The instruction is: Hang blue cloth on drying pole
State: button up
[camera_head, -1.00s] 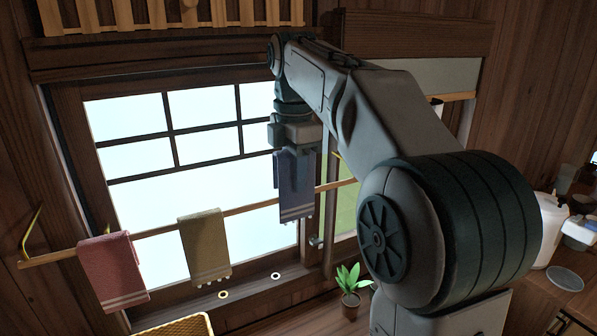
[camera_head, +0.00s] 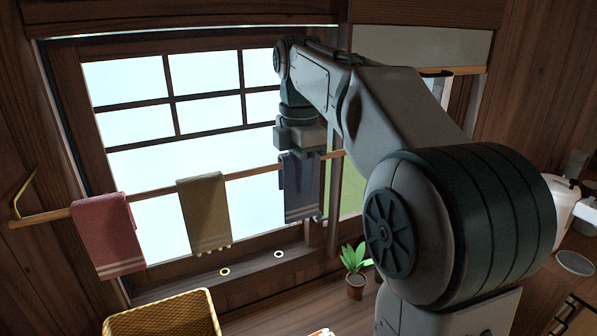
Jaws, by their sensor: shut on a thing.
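The blue cloth (camera_head: 300,196) hangs down below my gripper (camera_head: 300,158), at the right part of the wooden drying pole (camera_head: 255,171). My gripper points down and is shut on the top of the cloth. The cloth covers a stretch of the pole in this view. I cannot tell whether it is draped over the pole or hangs just in front of it. The fingertips are partly hidden against the dark cloth.
A red cloth (camera_head: 108,235) and an olive cloth (camera_head: 204,212) hang on the pole to the left. A wicker basket (camera_head: 165,312) stands below. A potted plant (camera_head: 355,272) stands below and right of the blue cloth. The window (camera_head: 140,110) is behind the pole.

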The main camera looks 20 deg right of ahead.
jog(key=shift+f, duration=0.1)
jog(key=o, duration=1)
